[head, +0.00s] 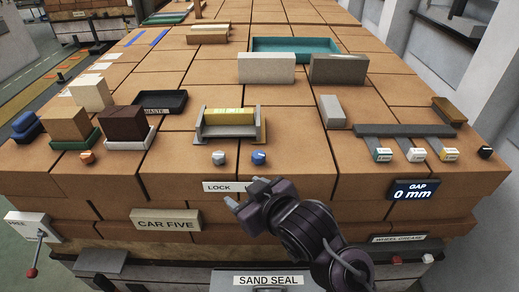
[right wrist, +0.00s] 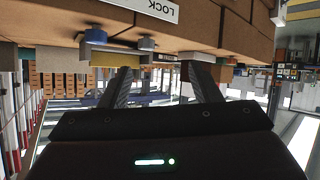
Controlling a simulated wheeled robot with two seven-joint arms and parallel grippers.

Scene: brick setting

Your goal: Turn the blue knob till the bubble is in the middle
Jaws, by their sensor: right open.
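The blue knob (head: 259,157) sits on the brick top near its front edge, just in front of a level with a yellow vial (head: 229,116) in a grey cradle. The bubble is too small to make out. A grey-white knob (head: 218,158) stands to the left of the blue one. My right gripper (head: 246,193) is open and empty, in front of the brick edge by the LOCK label, apart from the blue knob. In the right wrist view the scene is upside down; the blue knob (right wrist: 96,36) shows beyond the open fingers (right wrist: 163,80). My left gripper is not in view.
Loose blocks and a teal tray (head: 295,42) are farther back. A lever (head: 33,255) with a red ball hangs at the left.

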